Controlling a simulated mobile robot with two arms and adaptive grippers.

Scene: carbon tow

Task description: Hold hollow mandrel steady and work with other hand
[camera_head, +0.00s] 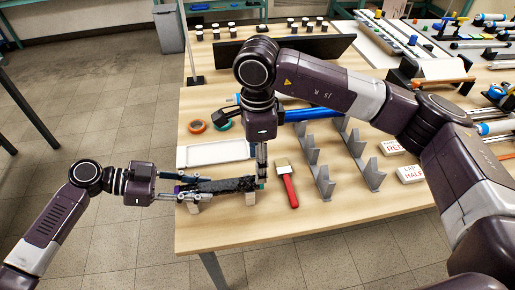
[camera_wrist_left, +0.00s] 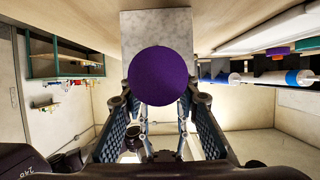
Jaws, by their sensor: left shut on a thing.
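The mandrel (camera_head: 228,185) is a dark bar lying level near the table's left front edge, above small pale blocks (camera_head: 250,199). My left gripper (camera_head: 188,190) comes in from the left and is shut on its left end. In the left wrist view a round purple end face (camera_wrist_left: 160,90) fills the space between the fingers (camera_wrist_left: 160,134). My right gripper (camera_head: 262,172) points straight down at the mandrel's right end, close to it. I cannot tell whether it touches the mandrel, or whether its fingers are open or shut.
A brush with a red handle (camera_head: 290,190) lies right of the mandrel. A white tray (camera_head: 214,153) lies behind it, with orange tape (camera_head: 197,126) and green tape (camera_head: 222,125). Grey notched stands (camera_head: 322,180) and white cards (camera_head: 411,174) are farther right. The front table strip is clear.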

